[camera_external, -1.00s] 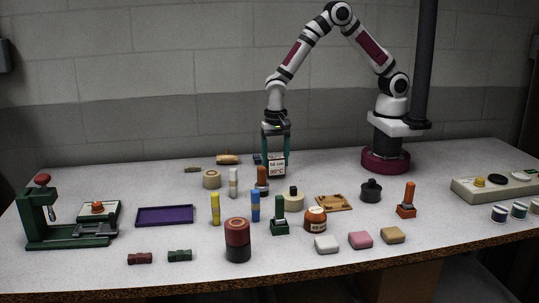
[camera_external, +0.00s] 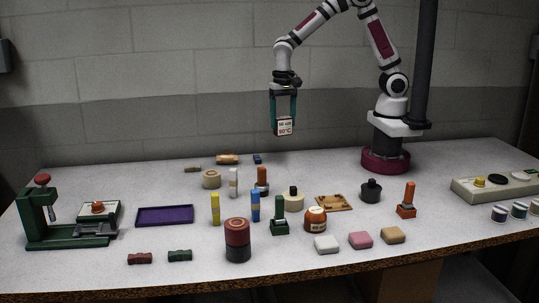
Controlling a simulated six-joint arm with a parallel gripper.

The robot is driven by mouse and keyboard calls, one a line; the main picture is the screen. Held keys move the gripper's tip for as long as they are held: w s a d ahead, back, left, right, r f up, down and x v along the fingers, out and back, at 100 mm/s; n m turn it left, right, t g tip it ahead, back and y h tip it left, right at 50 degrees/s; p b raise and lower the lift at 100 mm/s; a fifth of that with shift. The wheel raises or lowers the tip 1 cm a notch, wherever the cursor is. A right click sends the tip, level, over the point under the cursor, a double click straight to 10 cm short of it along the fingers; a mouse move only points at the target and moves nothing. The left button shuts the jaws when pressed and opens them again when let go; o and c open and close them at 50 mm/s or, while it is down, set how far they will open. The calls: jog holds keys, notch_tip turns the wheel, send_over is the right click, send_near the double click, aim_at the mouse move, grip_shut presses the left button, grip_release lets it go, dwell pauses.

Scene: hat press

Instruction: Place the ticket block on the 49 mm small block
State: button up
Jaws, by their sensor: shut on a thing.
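My gripper (camera_external: 283,118) is shut on the ticket block, a small block with a white printed face (camera_external: 284,127) and red lettering. It holds the block upright, high above the back middle of the table. Several small low blocks lie on the table: a dark red one (camera_external: 139,258) and a green one (camera_external: 180,255) at the front left, a blue one (camera_external: 257,158) and a tan one (camera_external: 192,169) at the back. No size marking is readable on them, so I cannot tell which is the 49 mm one.
Upright sticks, stamps, jars and round blocks crowd the table middle, including a red-and-black cylinder (camera_external: 237,240). A green press (camera_external: 62,215) and a purple tray (camera_external: 165,215) stand left. A control box (camera_external: 495,186) is at right. The back right surface is fairly clear.

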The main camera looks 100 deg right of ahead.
jog(key=w+a+r+n, duration=0.1)
jog(key=a+r+n, duration=0.1)
jog(key=a+n, duration=0.85)
jog(key=w+a+r+n, duration=0.25)
jog(key=a+n, duration=0.25)
jog(key=a, duration=1.1)
jog(key=s+a+f, duration=0.1)
jog(key=a+f, duration=0.1)
jog(key=a, duration=0.1)
jog(key=s+a+f, duration=0.1)
jog(key=a+f, duration=0.1)
jog(key=a, duration=0.2)
jog(key=s+a+f, duration=0.1)
jog(key=a+f, duration=0.1)
jog(key=a, duration=0.2)
jog(key=shift+s+a+f, duration=0.15)
jog(key=shift+s, duration=0.05)
send_over(316, 210)
notch_tip(316, 210, down, 4)
jog(key=shift+f, duration=0.1)
jog(key=shift+f, duration=0.15)
jog(key=o, duration=1.4)
